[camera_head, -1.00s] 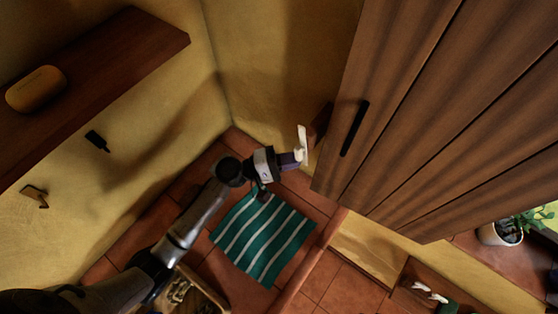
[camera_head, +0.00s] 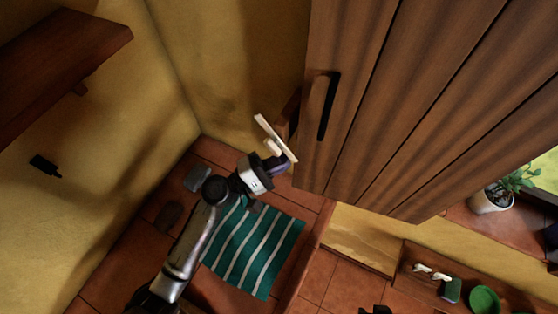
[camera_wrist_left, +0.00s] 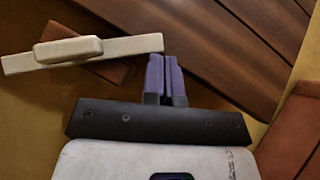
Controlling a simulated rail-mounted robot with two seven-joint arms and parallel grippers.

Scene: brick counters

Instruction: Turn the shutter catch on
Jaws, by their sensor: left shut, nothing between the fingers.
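The shutter catch is a cream bar (camera_head: 268,130) with a raised grip. It sits beside the lower left edge of the brown wooden shutter (camera_head: 345,110) and slants down to the right in the head view. In the left wrist view the cream bar (camera_wrist_left: 110,48) lies nearly level, with its right end by my fingertips. My left gripper (camera_head: 281,163) is shut and empty at the lower end of the bar; its purple fingers (camera_wrist_left: 164,60) point up in the wrist view. I cannot tell whether they touch the bar.
A black handle (camera_head: 328,105) stands out from the shutter. A dark wooden shelf (camera_head: 60,60) is at upper left. A green striped mat (camera_head: 255,250) lies on the tiled floor. A potted plant (camera_head: 492,198) and a green bowl (camera_head: 484,299) are at right.

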